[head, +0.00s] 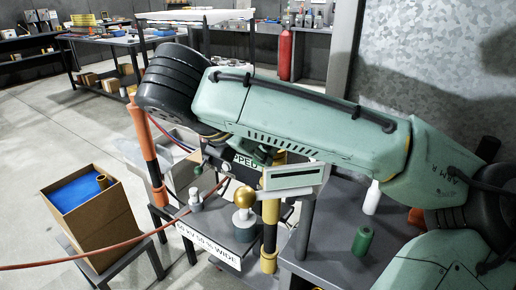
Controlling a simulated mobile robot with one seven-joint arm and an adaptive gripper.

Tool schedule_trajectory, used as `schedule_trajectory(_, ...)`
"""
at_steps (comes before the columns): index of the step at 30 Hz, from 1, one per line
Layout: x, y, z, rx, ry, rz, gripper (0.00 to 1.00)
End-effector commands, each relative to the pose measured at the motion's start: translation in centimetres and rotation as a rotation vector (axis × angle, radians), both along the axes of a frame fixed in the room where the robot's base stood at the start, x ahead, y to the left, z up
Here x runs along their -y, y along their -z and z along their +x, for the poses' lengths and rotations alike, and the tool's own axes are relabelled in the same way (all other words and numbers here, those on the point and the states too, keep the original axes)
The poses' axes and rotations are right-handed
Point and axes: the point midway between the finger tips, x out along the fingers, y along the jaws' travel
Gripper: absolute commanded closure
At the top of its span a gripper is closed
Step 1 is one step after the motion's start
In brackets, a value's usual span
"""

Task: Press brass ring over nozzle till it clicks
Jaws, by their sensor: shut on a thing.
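My arm reaches from the right to the upper left, its black wrist bent down over a small dark stand. My gripper (214,160) shows only as small dark parts below the wrist. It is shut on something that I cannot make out. A short brass-coloured ring or tube (102,181) stands in a cardboard box at the left.
The cardboard box (106,222) has a blue inside and rests on a low stand. A red cable crosses the floor to the dark stand (225,236). Orange-black and yellow-black posts flank it. A green cylinder (362,241) and a white bottle (372,198) stand on the table at right.

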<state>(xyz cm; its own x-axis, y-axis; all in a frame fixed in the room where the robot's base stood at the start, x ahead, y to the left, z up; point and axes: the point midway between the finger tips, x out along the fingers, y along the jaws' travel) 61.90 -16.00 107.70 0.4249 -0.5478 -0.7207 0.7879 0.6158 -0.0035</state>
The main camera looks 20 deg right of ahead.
Motion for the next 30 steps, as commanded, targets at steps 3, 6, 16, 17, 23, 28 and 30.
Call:
schedule_trajectory(3,-0.01,0.13,0.01,0.000,0.000,0.000,1.00)
schedule_trajectory(6,-0.01,0.13,0.01,0.000,0.000,0.000,1.00)
schedule_trajectory(16,0.00,0.14,0.00,-0.001,0.000,0.001,0.70)
schedule_trajectory(17,0.00,0.15,0.00,-0.001,0.000,0.001,0.68)
schedule_trajectory(23,0.00,0.13,0.00,-0.001,0.000,0.001,0.54)
schedule_trajectory(28,0.00,0.13,0.00,-0.001,0.000,0.001,0.54)
schedule_trajectory(30,0.00,0.13,0.00,-0.001,0.000,0.001,0.54)
